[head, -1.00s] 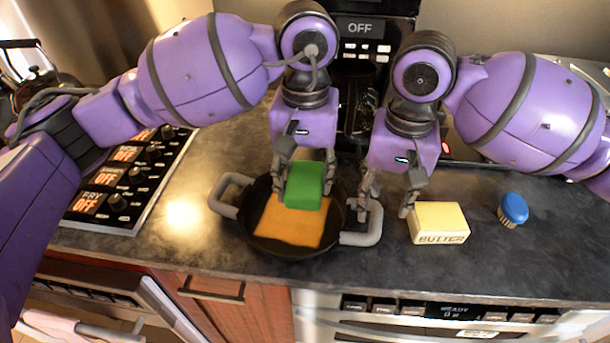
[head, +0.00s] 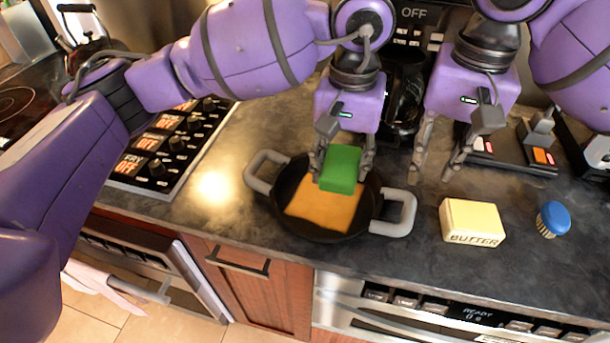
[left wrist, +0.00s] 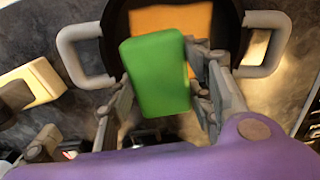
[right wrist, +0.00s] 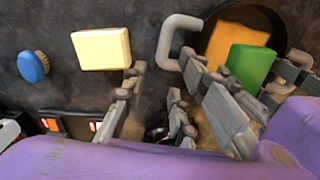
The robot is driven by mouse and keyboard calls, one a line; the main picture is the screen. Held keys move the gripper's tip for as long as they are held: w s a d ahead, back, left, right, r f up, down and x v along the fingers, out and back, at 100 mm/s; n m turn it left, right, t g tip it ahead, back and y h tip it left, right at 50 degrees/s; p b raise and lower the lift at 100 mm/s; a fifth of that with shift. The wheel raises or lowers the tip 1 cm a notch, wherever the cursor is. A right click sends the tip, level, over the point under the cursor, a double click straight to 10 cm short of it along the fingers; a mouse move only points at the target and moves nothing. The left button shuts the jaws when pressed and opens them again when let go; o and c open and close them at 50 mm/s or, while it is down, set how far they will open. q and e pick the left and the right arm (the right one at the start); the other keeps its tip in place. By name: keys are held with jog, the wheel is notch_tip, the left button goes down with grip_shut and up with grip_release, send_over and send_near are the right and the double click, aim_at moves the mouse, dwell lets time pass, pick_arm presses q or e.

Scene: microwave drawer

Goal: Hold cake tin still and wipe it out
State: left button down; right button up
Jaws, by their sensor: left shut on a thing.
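The cake tin (head: 372,208) is a round black pan with two grey handles, standing on the dark counter. A flat orange patch (head: 322,208) covers much of its floor. My left gripper (head: 342,168) is shut on a green sponge (head: 341,172) over the back part of the tin; the sponge also shows in the left wrist view (left wrist: 157,75). I cannot tell whether the sponge touches the tin. My right gripper (head: 437,172) is open and empty, behind and right of the tin's right handle (head: 403,218), apart from it.
A yellow butter block (head: 472,222) and a blue-topped brush (head: 552,219) stand right of the tin. A control panel with knobs (head: 165,150) lies to the left. A black appliance (head: 405,85) stands behind. The counter's front edge is close to the tin.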

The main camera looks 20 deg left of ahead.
jog(key=s+a+r+n+g+y, duration=0.1)
jog(key=s+a+r+n+g, duration=0.1)
jog(key=s+a+n, duration=0.95)
jog(key=s+a+r+n+g, duration=0.25)
jog(key=s+a+n, duration=0.35)
jog(key=n, duration=1.1)
jog(key=n+t+h, duration=0.4)
jog(key=n+t, duration=0.5)
jog(key=n, duration=1.2)
send_near(289, 219)
jog(key=f, duration=0.1)
jog(key=x, duration=0.7)
jog(key=shift+w, duration=0.15)
jog(key=shift+w+d+f, duration=0.15)
jog(key=shift+f, duration=0.15)
jog(key=shift+c, duration=0.4)
